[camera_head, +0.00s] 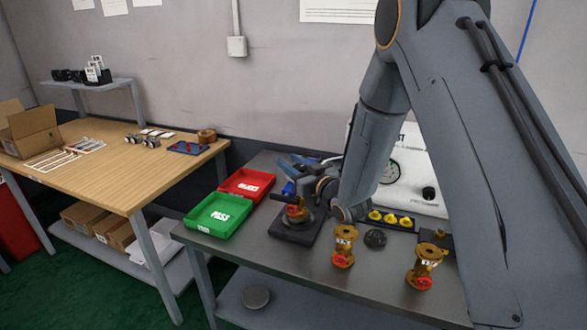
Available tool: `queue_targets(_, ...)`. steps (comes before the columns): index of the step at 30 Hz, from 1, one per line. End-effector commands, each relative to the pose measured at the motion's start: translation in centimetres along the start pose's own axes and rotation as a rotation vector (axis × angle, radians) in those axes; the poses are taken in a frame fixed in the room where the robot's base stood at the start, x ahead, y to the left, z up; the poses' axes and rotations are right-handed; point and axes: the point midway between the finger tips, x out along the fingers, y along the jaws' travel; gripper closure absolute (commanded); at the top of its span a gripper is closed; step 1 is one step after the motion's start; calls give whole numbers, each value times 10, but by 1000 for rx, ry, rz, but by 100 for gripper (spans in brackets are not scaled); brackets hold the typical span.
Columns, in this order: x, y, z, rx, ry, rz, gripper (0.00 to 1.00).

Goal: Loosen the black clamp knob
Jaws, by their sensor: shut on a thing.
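My gripper (291,174) reaches in from the right to the dark fixture (293,234) near the middle of the table. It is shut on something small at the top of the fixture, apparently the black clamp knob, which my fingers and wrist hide. A brass valve with a red handwheel (294,210) stands in the fixture just below my gripper. A blue part (288,188) shows beside the fingers. How far the knob is turned cannot be seen.
Green (218,216) and red (246,184) trays lie left of the fixture. Two brass valves (343,246) (424,266) and a black round part (375,238) stand to the right. A white panel with a gauge (392,172) and yellow-topped pieces (390,218) are behind. A wooden bench (110,185) is at left.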

Motion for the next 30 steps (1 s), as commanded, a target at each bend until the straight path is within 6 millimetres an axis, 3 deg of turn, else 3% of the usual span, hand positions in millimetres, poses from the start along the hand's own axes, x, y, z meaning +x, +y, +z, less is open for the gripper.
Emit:
queue_targets(21, -7, -21, 2, -4, 3, -669, 89)
queue_targets(30, -13, -28, 1, -4, 2, -877, 89)
